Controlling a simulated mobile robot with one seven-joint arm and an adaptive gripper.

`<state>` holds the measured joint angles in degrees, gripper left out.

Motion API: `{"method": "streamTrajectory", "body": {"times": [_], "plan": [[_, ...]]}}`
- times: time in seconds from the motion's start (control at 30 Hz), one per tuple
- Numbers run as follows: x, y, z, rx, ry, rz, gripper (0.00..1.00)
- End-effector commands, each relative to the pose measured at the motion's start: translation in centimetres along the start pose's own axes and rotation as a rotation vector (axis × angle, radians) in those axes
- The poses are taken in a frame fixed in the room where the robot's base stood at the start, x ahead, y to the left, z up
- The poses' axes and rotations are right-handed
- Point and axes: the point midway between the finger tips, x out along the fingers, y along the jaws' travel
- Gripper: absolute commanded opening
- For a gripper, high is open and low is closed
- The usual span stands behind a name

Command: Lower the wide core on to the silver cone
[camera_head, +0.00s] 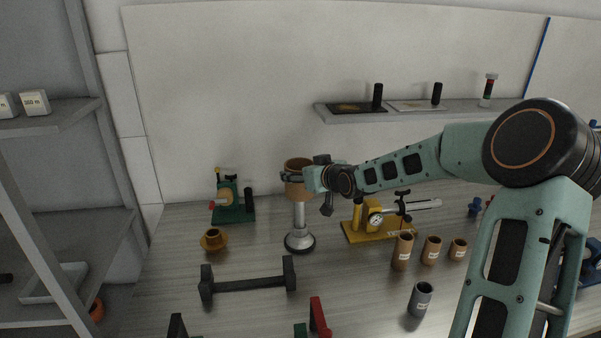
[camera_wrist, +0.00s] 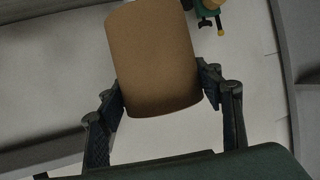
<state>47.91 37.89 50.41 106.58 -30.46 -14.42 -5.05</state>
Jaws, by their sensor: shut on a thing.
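The wide core (camera_head: 297,188) is a short, wide brown cardboard tube. My gripper (camera_head: 293,176) is shut on it from the right side and holds it roughly upright, high over the bench. In the wrist view the core (camera_wrist: 153,60) sits between the two dark fingers of my gripper (camera_wrist: 160,98). The silver cone (camera_head: 299,236) flares at the foot of a pale upright post on a dark round base. The post's upper end meets the core's lower edge in the picture. I cannot tell whether it enters the core.
A green device (camera_head: 233,208) and an orange-brown flanged piece (camera_head: 213,240) stand left of the post. A yellow gauge device (camera_head: 374,222) stands close on the right. Several labelled tubes (camera_head: 431,251) stand farther right. A dark bar stand (camera_head: 248,283) lies in front.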

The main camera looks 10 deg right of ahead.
Motion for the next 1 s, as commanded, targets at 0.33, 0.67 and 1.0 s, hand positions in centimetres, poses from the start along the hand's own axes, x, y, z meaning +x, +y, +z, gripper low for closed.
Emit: {"method": "streamTrajectory", "body": {"times": [0.33,0.67,1.0], "plan": [[0.4,0.0,0.9,0.0,0.0,0.0,0.34],[0.7,0.0,1.7,0.0,0.0,0.0,0.34],[1.0,0.0,2.5,0.0,0.0,0.0,0.34]]}}
